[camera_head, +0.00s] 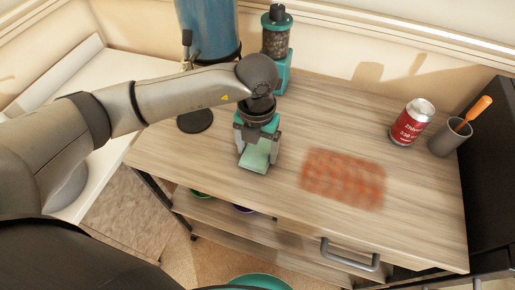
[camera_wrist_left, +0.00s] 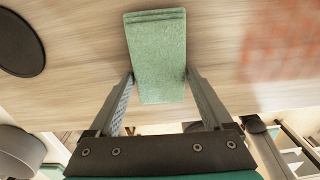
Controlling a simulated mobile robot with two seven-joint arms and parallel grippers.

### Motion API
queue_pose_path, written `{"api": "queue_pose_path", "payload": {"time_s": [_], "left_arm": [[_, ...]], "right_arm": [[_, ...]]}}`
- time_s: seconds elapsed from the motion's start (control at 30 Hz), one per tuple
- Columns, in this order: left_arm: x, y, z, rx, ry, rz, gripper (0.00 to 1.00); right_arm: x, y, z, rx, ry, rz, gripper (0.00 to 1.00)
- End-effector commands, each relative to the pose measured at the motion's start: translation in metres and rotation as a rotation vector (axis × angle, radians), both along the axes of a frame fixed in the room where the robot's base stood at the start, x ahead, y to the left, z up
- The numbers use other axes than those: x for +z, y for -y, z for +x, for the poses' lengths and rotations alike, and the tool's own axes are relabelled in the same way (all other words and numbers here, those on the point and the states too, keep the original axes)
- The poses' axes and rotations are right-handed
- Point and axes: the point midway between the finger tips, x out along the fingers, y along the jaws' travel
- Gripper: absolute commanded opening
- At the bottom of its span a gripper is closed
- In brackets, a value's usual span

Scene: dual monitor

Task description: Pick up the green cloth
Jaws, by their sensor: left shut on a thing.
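The green cloth (camera_head: 255,157) is a small folded rectangle at the left part of the wooden tabletop. My left gripper (camera_head: 258,147) comes down over it from above and is shut on it, with one finger at each long side. In the left wrist view the cloth (camera_wrist_left: 157,55) lies lengthwise between the two fingertips (camera_wrist_left: 158,76), its folded layers showing at the far end. I cannot tell whether the cloth touches the table. My right gripper is not in view.
A red patterned patch (camera_head: 343,179) lies right of the cloth. A red can (camera_head: 411,123) and a grey cup (camera_head: 450,138) with an orange-handled tool stand at the right. A teal grinder-like device (camera_head: 276,40) and a blue water tank (camera_head: 209,28) stand behind. The table's front edge is near.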

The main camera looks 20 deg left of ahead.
Motion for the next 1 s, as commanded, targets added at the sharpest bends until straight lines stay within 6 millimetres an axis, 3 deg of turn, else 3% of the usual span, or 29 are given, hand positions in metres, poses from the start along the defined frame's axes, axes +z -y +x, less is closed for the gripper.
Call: {"api": "queue_pose_path", "payload": {"time_s": [0.17, 0.6, 0.8, 1.0], "left_arm": [[0.028, 0.000, 0.001, -0.001, 0.005, -0.001, 0.30], [0.149, 0.000, 0.001, -0.002, 0.006, 0.000, 0.30], [0.181, 0.000, 0.001, 0.000, 0.004, 0.000, 0.30], [0.193, 0.000, 0.000, 0.001, 0.002, 0.000, 0.30]], "right_arm": [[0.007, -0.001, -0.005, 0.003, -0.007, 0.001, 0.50], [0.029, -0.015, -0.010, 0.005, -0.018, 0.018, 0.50], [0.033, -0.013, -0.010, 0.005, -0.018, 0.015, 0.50], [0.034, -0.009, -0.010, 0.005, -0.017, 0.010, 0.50]]}}
